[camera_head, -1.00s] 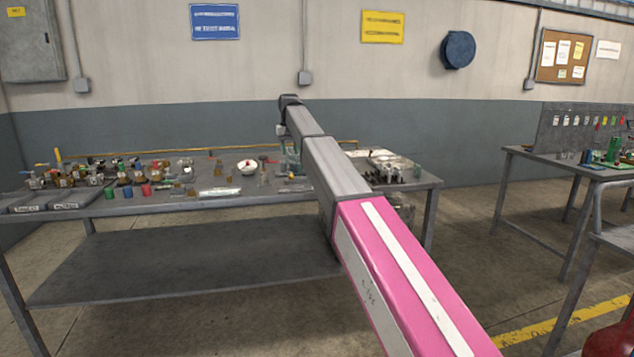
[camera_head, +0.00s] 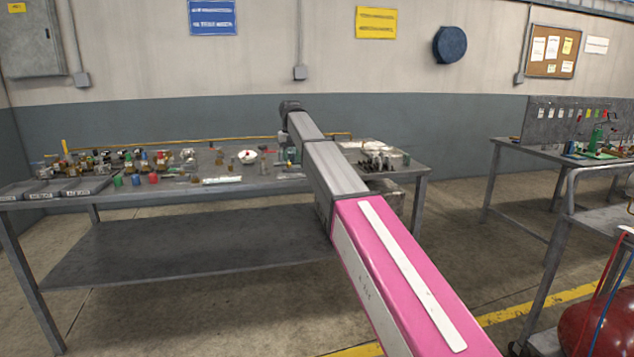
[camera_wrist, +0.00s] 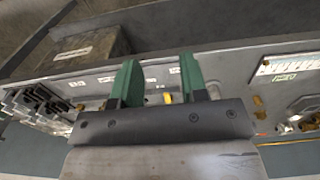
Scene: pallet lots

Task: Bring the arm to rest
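My arm stretches forward over the workbench (camera_head: 190,243) in the head view, its pink and grey links covering part of the bench's right side. My gripper (camera_wrist: 160,80) shows in the wrist view with two green fingers standing well apart. Nothing is seen between the fingers except the background behind them.
A second bench (camera_head: 510,147) and a red tank (camera_head: 600,325) stand at the right. Open floor lies between the benches.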

